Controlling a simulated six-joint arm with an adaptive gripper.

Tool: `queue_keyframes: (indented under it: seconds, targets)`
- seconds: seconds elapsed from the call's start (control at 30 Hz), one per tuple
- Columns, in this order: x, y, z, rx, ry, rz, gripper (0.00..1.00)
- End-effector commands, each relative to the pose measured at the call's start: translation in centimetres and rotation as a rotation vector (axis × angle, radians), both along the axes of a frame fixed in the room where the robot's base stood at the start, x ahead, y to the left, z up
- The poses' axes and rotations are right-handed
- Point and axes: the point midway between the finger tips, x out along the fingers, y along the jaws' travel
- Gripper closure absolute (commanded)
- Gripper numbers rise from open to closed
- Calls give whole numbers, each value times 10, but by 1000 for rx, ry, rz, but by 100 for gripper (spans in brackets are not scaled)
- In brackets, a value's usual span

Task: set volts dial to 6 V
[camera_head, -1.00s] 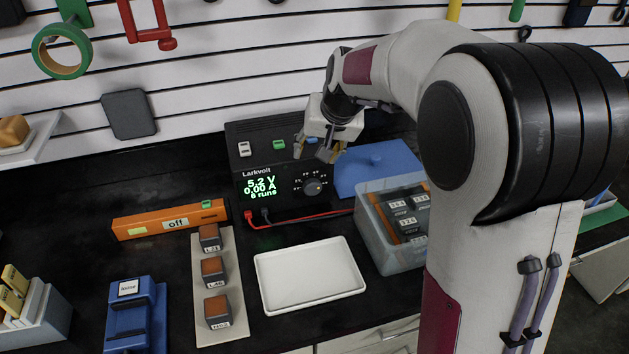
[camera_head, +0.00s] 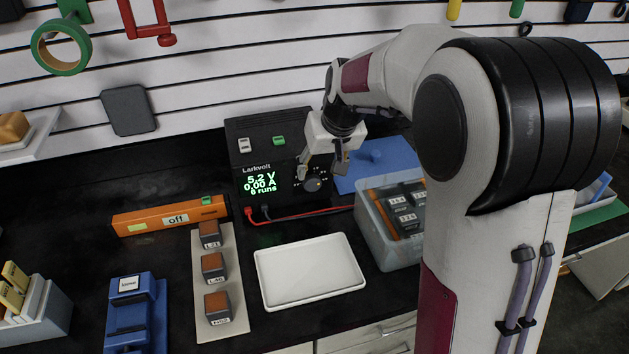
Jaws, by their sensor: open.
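The black Larkvolt power supply (camera_head: 249,142) stands at the back of the bench. Its green display (camera_head: 260,184) reads 5.2 V, 0.00 A and 6 runs. The round volts dial (camera_head: 313,185) is at the right of its front face, with small scale marks around it, partly hidden by a fingertip. My gripper (camera_head: 321,173) is open and points down at the front of the supply. Its fingers are at the dial's upper edge, one to each side. I cannot tell whether they touch it.
Red and black leads (camera_head: 300,214) run from the supply to the right. A blue lid (camera_head: 378,168) and a clear bin (camera_head: 385,249) stand on the right. An empty white tray (camera_head: 309,272) lies in front. An orange bar marked off (camera_head: 170,216) lies left.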

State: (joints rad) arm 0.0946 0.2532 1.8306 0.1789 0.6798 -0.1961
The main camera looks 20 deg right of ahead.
Motion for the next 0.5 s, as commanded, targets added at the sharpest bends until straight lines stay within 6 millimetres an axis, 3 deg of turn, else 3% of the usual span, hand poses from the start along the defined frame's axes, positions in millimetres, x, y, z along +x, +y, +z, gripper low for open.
queue_keyframes:
  seconds: [0.5]
  targets:
    - [20,5,-51,1,2,0,54]
